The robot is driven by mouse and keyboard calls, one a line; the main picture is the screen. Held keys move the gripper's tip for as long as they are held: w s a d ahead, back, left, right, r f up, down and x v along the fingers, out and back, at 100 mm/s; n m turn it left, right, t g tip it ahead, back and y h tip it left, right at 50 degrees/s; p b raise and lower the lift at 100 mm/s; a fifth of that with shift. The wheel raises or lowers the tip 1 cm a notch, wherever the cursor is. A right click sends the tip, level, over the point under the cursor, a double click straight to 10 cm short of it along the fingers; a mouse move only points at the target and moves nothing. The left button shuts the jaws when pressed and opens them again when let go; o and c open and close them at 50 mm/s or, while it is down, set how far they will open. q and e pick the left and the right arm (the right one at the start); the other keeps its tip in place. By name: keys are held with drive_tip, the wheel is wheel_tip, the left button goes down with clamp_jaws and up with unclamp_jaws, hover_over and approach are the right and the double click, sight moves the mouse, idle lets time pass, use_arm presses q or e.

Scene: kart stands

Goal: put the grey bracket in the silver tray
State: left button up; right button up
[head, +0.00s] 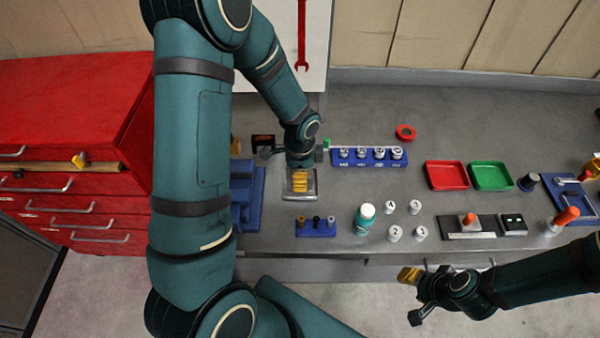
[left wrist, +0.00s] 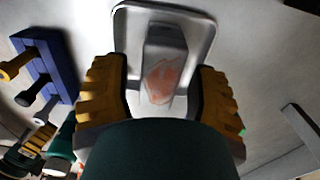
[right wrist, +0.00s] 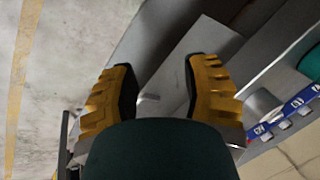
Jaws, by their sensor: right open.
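The silver tray (left wrist: 205,14) lies on the grey bench, and it also shows in the head view (head: 314,193). The grey bracket (left wrist: 165,42) is inside the tray in the left wrist view, with a reddish patch on its near part. My left gripper (left wrist: 160,90) is open above the tray. Its yellow fingers stand to either side of the bracket with visible gaps. In the head view the left gripper (head: 300,182) hides most of the tray and the bracket. My right gripper (head: 412,295) is open and empty, off the bench's front edge; it also shows in the right wrist view (right wrist: 160,85).
A teal-and-white bottle (head: 364,218), several small white-topped pieces, a red tray (head: 446,186) and a green tray (head: 491,187) are further right. A red cabinet stands left.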

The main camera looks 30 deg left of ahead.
use_arm(q)
drive_tip(key=shift+r, duration=0.2)
drive_tip(key=shift+r, duration=0.3)
wheel_tip(320, 180, up, 12)
drive_tip(key=p, duration=0.1)
drive_tip(key=shift+f+p, duration=0.25)
drive_tip(key=shift+p, duration=0.15)
drive_tip(key=shift+s+f, duration=0.1)
